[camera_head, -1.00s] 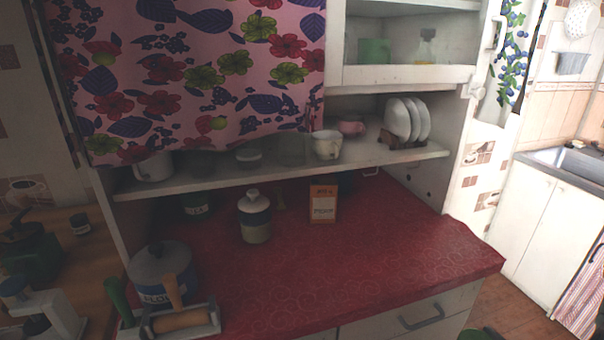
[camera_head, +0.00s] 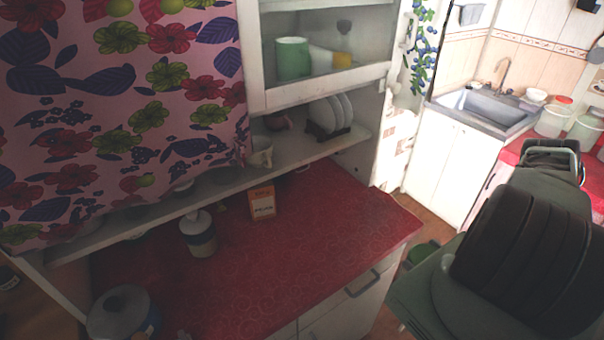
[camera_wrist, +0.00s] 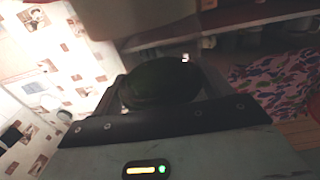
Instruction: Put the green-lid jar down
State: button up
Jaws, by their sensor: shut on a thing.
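In the wrist view my gripper (camera_wrist: 160,100) is shut on a dark, round-topped thing (camera_wrist: 160,80), which looks like the lid of the green-lid jar. It is in deep shade, so its green is hard to make out, and the jar's body below is hidden. In the head view my arm fills the right side, and I cannot make out the fingertips or the held jar there. The red counter (camera_head: 330,215) lies to the left of my arm.
A white-lidded canister (camera_head: 199,236), an orange-and-white box (camera_head: 262,202) and a flour pot (camera_head: 122,312) stand on the red counter. Its front right part is bare. A shelf with a plate rack (camera_head: 330,115) overhangs the back. A sink (camera_head: 485,108) is at the far right.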

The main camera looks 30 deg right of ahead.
jog(key=w+a+f+b, duration=0.1)
jog(key=w+b, duration=0.4)
jog(key=w, duration=3.7)
jog(key=shift+w+a+f, duration=0.2)
jog(key=shift+f, duration=0.05)
jog(key=shift+f+b, duration=0.1)
jog(key=shift+b, duration=0.25)
jog(key=o, duration=1.8)
jog(key=shift+f, duration=0.1)
jog(key=shift+c, duration=0.2)
